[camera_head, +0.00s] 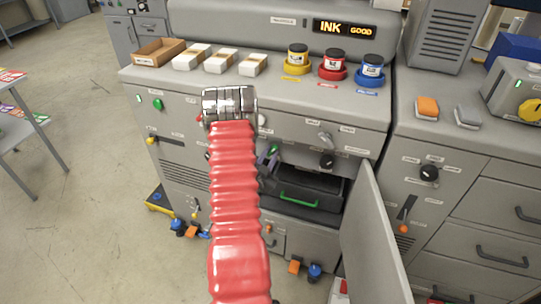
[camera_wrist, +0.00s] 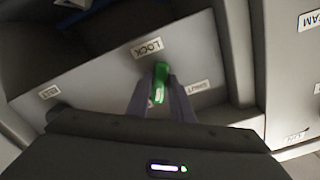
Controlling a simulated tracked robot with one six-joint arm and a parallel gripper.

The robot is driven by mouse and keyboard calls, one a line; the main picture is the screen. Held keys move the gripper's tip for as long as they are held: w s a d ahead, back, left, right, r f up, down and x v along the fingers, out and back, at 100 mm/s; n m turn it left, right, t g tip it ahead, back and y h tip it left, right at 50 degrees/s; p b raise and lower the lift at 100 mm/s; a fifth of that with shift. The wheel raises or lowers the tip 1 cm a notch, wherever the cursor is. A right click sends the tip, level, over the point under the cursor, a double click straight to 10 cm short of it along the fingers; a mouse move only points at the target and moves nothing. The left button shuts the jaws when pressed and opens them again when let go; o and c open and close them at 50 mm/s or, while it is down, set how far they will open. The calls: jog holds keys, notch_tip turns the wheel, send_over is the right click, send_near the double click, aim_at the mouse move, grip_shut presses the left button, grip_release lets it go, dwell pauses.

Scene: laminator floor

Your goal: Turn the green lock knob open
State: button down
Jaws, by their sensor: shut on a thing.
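The green lock knob (camera_wrist: 159,82) stands between my gripper's two fingertips in the wrist view, just under a white label reading LOCK (camera_wrist: 147,48). My gripper (camera_wrist: 158,98) is shut on the knob, with a grey finger along each side. The knob's grip lies nearly upright in that picture, a little tilted. In the head view my red sleeved arm covers much of the front, and the dark fingers of my gripper (camera_head: 267,163) show only partly beside it.
A grey cabinet door (camera_head: 372,240) stands open at the right of an open bay, which holds a dark drawer with a green handle (camera_head: 299,199). Ink jars and a wooden tray (camera_head: 160,51) stand on the machine top. Smaller labels (camera_wrist: 197,87) flank the knob.

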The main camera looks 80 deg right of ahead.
jog(key=shift+f+m, duration=0.1)
jog(key=shift+m, duration=1.2)
jog(key=shift+a, duration=0.1)
jog(key=c, duration=1.6)
grip_release()
jog(key=a, duration=0.4)
jog(key=w+a, duration=0.1)
jog(key=a, duration=0.8)
jog(key=shift+w+a, duration=0.15)
jog(key=shift+a, duration=0.15)
